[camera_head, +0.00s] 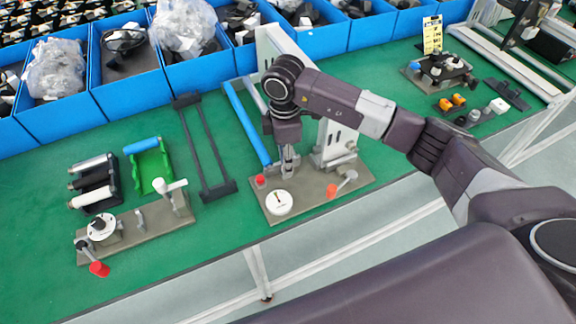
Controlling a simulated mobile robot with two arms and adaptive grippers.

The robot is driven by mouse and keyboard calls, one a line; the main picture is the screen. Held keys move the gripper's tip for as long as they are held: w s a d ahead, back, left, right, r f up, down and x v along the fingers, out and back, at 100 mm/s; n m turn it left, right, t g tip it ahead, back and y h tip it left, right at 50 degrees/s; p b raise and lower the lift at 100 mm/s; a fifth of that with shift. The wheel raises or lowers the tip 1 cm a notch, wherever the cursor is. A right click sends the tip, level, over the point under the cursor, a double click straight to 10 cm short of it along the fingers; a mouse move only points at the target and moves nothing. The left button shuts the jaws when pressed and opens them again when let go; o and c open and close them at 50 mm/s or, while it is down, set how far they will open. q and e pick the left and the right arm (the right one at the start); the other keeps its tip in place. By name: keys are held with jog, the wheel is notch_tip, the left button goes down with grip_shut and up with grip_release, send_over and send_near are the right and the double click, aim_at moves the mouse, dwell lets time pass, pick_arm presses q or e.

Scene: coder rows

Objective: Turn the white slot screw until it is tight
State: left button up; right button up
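A white round disc (279,202) with a dark mark on its face, apparently the white slot screw, sits at the front left of a grey-brown plate (305,207) on the green table. My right gripper (288,170) points down over the same plate, just behind the disc and apart from it in the picture. Its grey fingers look close together, but whether they are shut or hold anything is too small to tell. My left gripper is not in view.
The plate also carries a red knob (260,181), an orange-red-tipped lever (332,190) and a white upright bracket (340,140). A second fixture plate (140,228) with a white dial (101,227) lies left. Blue bins (130,88) line the back.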

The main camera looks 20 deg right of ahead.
jog(key=shift+a+f, duration=0.2)
jog(key=shift+a, duration=0.2)
jog(key=n, duration=0.1)
jog(key=n+b, duration=0.1)
jog(key=n, duration=0.1)
jog(key=n+b, duration=0.1)
jog(key=n, duration=0.1)
jog(key=shift+s+a+f, duration=0.1)
jog(key=shift+a+f, duration=0.05)
jog(key=shift+a, duration=0.1)
jog(key=n+b, duration=0.1)
jog(key=n, duration=0.3)
jog(key=shift+s+a+b, duration=0.15)
jog(key=shift+b, duration=0.2)
jog(key=shift+s+a+n, duration=0.1)
jog(key=shift+n, duration=0.7)
jog(key=shift+s+n+b, duration=0.1)
jog(key=shift+n+b, duration=0.8)
jog(key=shift+n, duration=0.2)
jog(key=n+b, duration=0.1)
jog(key=n, duration=0.2)
jog(key=n+b, duration=0.1)
jog(key=n, duration=0.1)
jog(key=shift+s+b, duration=0.25)
jog(key=shift+b, duration=0.1)
jog(key=shift+s+n+b, duration=0.1)
jog(key=shift+n+b, duration=0.4)
jog(key=shift+n, duration=0.7)
jog(key=shift+r+n, duration=0.2)
jog(key=shift+n, duration=0.1)
